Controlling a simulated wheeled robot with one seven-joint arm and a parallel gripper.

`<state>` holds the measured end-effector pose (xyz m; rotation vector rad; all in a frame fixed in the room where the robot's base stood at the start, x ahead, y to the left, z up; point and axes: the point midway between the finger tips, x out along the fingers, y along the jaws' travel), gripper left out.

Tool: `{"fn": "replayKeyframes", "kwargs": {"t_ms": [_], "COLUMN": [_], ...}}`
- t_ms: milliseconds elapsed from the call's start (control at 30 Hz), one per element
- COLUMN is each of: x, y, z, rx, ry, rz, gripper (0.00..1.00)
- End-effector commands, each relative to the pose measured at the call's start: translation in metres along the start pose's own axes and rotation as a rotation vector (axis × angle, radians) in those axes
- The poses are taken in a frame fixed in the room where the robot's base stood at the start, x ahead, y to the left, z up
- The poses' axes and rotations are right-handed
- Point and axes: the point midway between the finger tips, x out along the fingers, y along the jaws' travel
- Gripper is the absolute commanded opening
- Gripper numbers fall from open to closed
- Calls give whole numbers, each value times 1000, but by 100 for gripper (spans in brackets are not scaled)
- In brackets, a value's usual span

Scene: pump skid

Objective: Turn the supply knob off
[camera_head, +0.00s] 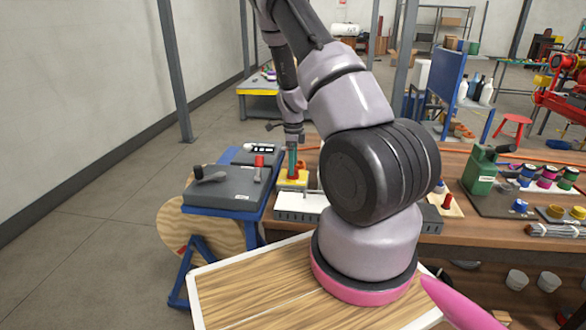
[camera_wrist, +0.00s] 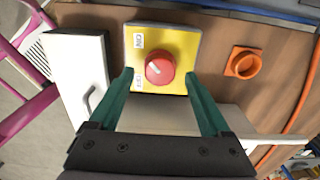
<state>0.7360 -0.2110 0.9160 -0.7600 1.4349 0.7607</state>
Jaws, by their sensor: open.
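The supply knob is a round red knob (camera_wrist: 160,69) on a yellow plate (camera_wrist: 181,42) in the wrist view. An ON label (camera_wrist: 139,41) is on the plate's upper left; a second label (camera_wrist: 138,79) below it is partly hidden by a finger. I cannot tell clearly which label the knob points to. My gripper (camera_wrist: 159,76) is open, its teal fingers on either side of the knob with gaps, apart from it. In the head view my gripper (camera_head: 292,163) points down above the yellow plate (camera_head: 285,184) on the bench.
A white box with a grey handle (camera_wrist: 72,72) stands left of the plate, and an orange square fitting (camera_wrist: 243,62) lies right of it. An orange hose (camera_wrist: 300,95) runs farther right. In the head view a grey panel with a lever (camera_head: 222,190) stands at left.

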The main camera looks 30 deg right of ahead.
Motion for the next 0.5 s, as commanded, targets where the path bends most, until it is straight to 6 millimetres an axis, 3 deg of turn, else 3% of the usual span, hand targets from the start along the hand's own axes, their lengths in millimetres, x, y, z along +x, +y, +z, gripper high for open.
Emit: {"fn": "replayKeyframes", "kwargs": {"t_ms": [200,467,500], "x": [18,20,20], "y": [0,0,0], "z": [0,0,0], "rx": [0,-2,-2], "ry": [0,-1,-1], "rz": [0,-1,-1], "gripper": [82,82,78]}}
